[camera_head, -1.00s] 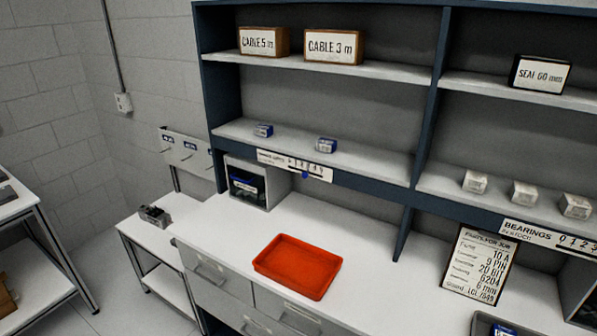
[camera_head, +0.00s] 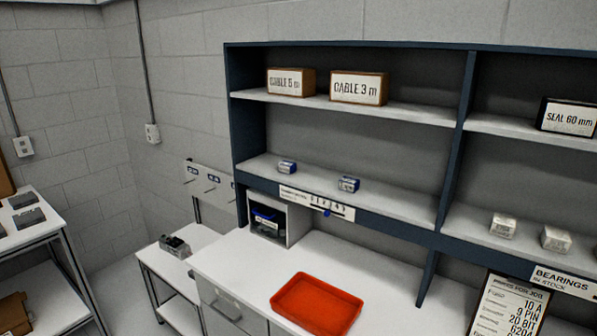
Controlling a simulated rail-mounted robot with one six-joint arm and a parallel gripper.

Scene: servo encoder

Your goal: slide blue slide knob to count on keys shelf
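A blue slide knob (camera_head: 327,213) sits on the white number strip (camera_head: 316,203) along the front edge of the lower left shelf. The knob is at about the middle of the strip's number row; which number it marks is too small to tell. Two small blue-and-white boxes stand on that shelf, one at the left (camera_head: 287,167) and one further right (camera_head: 348,184). The shelf label's words are too small to read, so I cannot tell for sure that it is the keys shelf. My gripper is not in view.
A red tray (camera_head: 318,304) lies on the white bench below. A cubby with a blue bin (camera_head: 266,219) stands under the shelf's left end. A hook board (camera_head: 209,184) hangs at the left, above a side table (camera_head: 165,259). The bearings strip (camera_head: 566,282) is at the right.

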